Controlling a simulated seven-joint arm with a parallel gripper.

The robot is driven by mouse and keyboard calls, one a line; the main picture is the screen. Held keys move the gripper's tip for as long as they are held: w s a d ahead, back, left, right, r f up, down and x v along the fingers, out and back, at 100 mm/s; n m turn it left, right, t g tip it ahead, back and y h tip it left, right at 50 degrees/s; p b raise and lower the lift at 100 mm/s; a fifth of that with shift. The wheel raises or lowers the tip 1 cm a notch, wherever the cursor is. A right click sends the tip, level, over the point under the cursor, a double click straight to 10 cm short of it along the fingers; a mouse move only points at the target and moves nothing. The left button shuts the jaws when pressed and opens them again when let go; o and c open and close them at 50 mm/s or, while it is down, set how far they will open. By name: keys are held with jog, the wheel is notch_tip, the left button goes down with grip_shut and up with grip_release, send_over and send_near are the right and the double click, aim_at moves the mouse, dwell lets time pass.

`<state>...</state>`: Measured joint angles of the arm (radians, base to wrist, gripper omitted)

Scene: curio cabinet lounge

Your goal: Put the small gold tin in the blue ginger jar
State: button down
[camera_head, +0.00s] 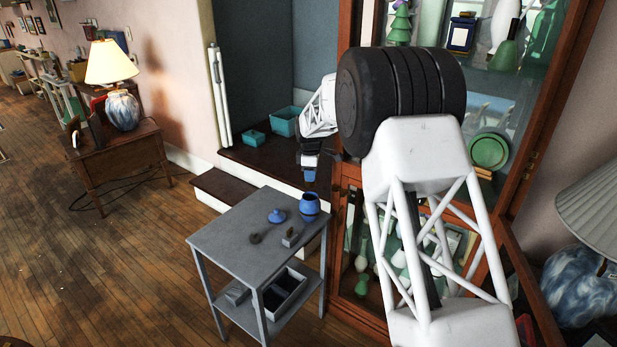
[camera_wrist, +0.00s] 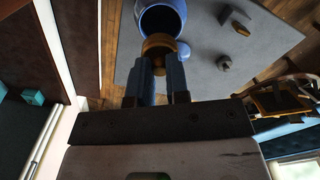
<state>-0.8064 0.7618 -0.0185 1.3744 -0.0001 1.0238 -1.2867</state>
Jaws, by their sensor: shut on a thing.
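My gripper (camera_wrist: 158,66) is shut on the small gold tin (camera_wrist: 158,43), which sits between the fingertips in the wrist view. The blue ginger jar (camera_head: 309,205) stands upright and open near the back right corner of the grey side table. In the wrist view the jar (camera_wrist: 178,30) lies just beyond the tin, its dark mouth partly covered by it. In the head view my gripper (camera_head: 309,174) hangs above the jar, and the tin cannot be made out there. A blue lid (camera_head: 277,216) lies on the table left of the jar.
The glass-fronted wooden cabinet (camera_head: 340,250) is close on the right. Teal boxes (camera_head: 285,121) sit on the dark ledge behind.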

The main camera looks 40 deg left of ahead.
jog(key=shift+f, duration=0.15)
jog(key=shift+f, duration=2.9)
jog(key=shift+f, duration=0.1)
jog(key=c, duration=1)
grip_release()
jog(key=shift+c, duration=0.2)
jog(key=shift+r, duration=3.9)
jog(key=shift+d, duration=0.1)
